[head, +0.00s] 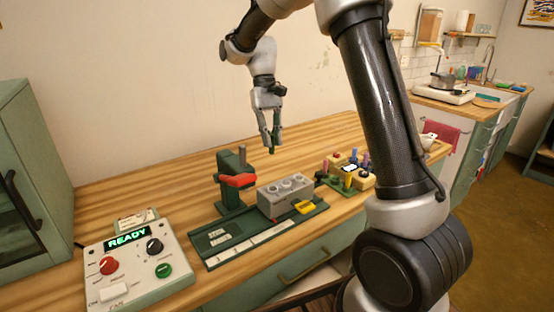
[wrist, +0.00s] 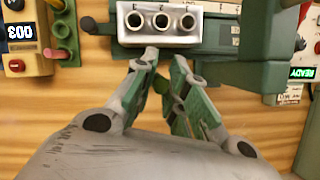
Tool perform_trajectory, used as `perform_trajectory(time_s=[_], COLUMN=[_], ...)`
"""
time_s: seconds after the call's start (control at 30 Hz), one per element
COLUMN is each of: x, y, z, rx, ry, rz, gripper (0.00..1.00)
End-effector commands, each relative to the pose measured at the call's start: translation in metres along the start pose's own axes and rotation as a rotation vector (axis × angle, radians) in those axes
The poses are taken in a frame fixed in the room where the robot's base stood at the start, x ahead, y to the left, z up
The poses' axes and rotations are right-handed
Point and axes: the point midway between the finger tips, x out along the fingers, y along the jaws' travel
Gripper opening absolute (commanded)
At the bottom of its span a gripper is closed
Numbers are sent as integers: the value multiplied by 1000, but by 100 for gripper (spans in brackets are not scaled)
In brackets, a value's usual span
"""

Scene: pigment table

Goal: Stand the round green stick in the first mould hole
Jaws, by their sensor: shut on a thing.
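My gripper (head: 270,142) is shut on the round green stick (head: 276,132), which hangs roughly upright between the fingertips, above the table and behind the mould. In the wrist view my gripper (wrist: 164,68) shows with its fingertips close together, just below the mould in the picture; the stick is mostly hidden there among the green finger parts. The grey mould block (head: 284,200) has three round holes in a row on top. It also shows in the wrist view (wrist: 160,39), with no stick standing in the holes.
A green press with a red lever (head: 237,181) stands left of the mould. A rack with several coloured sticks (head: 349,183) is at its right. A yellow piece (head: 304,207) lies before it. A control box (head: 134,262) reading READY stands front left. The table behind is clear.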

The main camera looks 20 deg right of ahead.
Motion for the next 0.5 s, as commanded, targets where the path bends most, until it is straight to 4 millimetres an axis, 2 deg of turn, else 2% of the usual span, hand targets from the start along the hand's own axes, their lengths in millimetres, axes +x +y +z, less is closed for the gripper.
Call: perform_trajectory(time_s=[0.03, 0.1, 0.23, 0.33, 0.5], x=[-8, -11, -5, 8, 12], y=[-8, -17, -27, -32, -34], z=[23, 52, 92, 106, 106], rx=[37, 111, 267, 388, 472], ry=[5, 2, -1, -4, -4], rz=[-17, -48, -112, -161, -195], gripper=[0, 0, 0, 0, 0])
